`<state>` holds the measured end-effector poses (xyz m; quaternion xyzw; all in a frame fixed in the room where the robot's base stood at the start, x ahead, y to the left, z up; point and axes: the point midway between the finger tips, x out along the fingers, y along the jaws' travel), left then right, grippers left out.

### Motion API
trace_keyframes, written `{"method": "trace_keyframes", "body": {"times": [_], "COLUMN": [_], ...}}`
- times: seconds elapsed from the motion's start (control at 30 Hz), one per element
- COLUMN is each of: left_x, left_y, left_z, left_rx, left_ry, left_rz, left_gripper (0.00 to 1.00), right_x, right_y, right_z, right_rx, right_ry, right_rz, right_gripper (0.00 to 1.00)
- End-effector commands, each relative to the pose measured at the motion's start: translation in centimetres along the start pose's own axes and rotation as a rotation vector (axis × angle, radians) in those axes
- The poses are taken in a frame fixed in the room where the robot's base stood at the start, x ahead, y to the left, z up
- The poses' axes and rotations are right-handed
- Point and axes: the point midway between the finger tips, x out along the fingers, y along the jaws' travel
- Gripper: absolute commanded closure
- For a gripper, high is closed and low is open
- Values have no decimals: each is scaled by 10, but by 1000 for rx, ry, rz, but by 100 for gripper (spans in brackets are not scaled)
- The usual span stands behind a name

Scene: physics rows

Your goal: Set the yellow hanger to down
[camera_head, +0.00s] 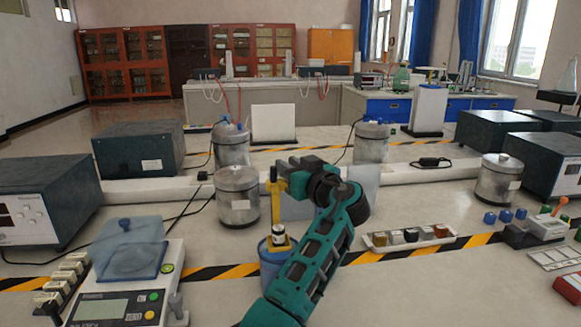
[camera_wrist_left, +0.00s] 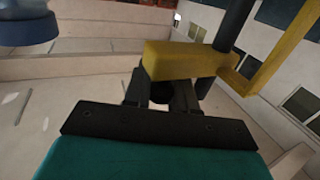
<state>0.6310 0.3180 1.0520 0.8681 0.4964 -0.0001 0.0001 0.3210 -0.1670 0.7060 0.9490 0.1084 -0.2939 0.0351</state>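The yellow hanger (camera_head: 273,205) stands upright near the middle of the head view, with a short black-and-yellow piece (camera_head: 279,236) at its lower end, over a blue container (camera_head: 269,262). In the left wrist view, a yellow block of the hanger (camera_wrist_left: 185,60) lies across my fingertips, with a yellow frame to its right. My left gripper (camera_head: 286,186) is at the hanger's upper part. In the wrist view its black fingers (camera_wrist_left: 162,92) are somewhat apart at their bases, but the block hides their tips, so I cannot tell whether they grip it. My right gripper is not in view.
A metal canister (camera_head: 238,197) stands just left of the hanger. A balance (camera_head: 125,290) is at the front left. A tray of small blocks (camera_head: 410,237) lies to the right. A dark rod (camera_wrist_left: 234,22) rises beside the yellow block.

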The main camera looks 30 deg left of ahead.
Motion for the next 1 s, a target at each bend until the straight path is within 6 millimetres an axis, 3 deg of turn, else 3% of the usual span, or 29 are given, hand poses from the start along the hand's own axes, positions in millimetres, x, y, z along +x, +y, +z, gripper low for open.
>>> {"method": "trace_keyframes", "body": {"times": [0.13, 0.57, 1.0], "left_x": [0, 0, 0], "left_y": [0, 0, 0], "left_z": [0, 3, 52], "left_rx": [0, 0, 2], "left_ry": [0, 0, -2], "left_rz": [0, 0, -1], "left_gripper": [100, 100, 100], "right_x": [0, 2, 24], "right_y": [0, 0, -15], "right_z": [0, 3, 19], "right_rx": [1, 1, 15], "right_ry": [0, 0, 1], "right_rz": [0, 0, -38], "right_gripper": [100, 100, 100]}}
